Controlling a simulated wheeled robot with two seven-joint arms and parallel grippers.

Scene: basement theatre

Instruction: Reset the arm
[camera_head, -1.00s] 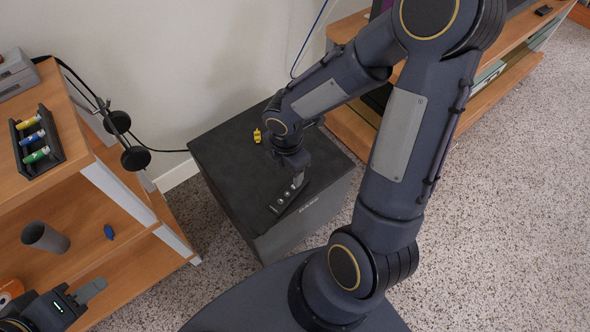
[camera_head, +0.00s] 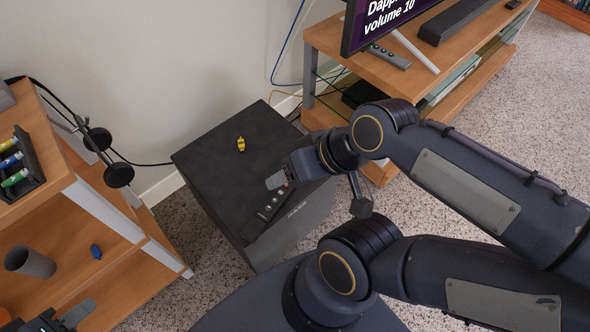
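My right arm reaches in from the right side. Its gripper (camera_head: 318,192) is at the front right of a black box (camera_head: 215,160), with its two fingers spread wide and nothing between them. One finger shows beside a dark remote-like item with buttons (camera_head: 270,206), which lies on the box top; I cannot tell whether they touch. My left gripper (camera_head: 72,316) shows at the bottom left corner, largely cut off by the frame, with one grey finger visible, so its opening is unclear.
A small yellow item (camera_head: 241,144) sits on the box. A TV stand (camera_head: 325,37) stands behind. Carpet at right is open.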

